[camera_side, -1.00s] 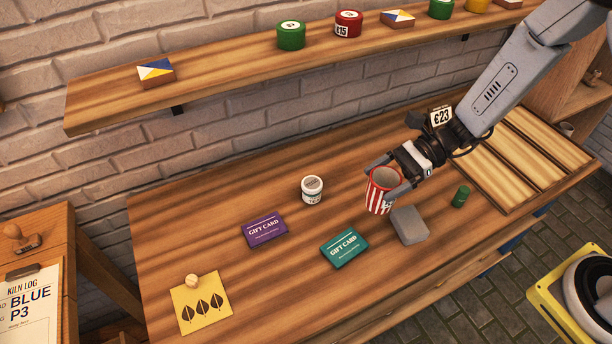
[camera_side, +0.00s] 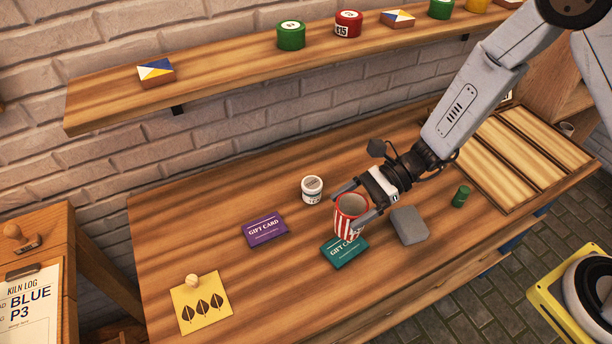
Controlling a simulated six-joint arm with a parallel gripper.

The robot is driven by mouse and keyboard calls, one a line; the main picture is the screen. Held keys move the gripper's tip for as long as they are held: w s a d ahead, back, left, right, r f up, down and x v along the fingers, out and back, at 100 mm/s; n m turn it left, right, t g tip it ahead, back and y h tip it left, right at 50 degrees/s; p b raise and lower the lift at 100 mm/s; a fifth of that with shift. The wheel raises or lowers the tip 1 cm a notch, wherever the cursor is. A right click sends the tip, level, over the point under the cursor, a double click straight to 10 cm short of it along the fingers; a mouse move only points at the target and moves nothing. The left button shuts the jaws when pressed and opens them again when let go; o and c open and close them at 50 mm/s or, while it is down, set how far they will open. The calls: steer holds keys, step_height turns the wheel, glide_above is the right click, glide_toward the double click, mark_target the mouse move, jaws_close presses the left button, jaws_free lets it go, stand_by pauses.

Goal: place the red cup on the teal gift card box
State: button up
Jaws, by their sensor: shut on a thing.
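The red cup (camera_side: 346,228) has red and white vertical stripes and an open top. My gripper (camera_side: 352,205) is shut on it, with a finger on each side, and holds it upright. The teal gift card box (camera_side: 344,252) lies flat on the table. The cup's lower part overlaps the far upper edge of the box in the picture and hides part of it. I cannot tell whether the cup touches the box or hangs just above it.
A grey block (camera_side: 409,225) lies right of the cup. A white jar (camera_side: 312,189) stands behind it, and a purple gift card box (camera_side: 265,229) lies left. A green cylinder (camera_side: 461,196) and a wooden tray (camera_side: 497,190) are farther right.

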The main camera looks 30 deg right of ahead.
steer(key=shift+f, duration=1.3)
steer(key=shift+f, duration=0.1)
steer(key=shift+f, duration=1.7)
steer(key=shift+f, duration=0.1)
steer(key=o, duration=1.2)
steer(key=shift+c, duration=0.2)
steer(key=v, duration=1.2)
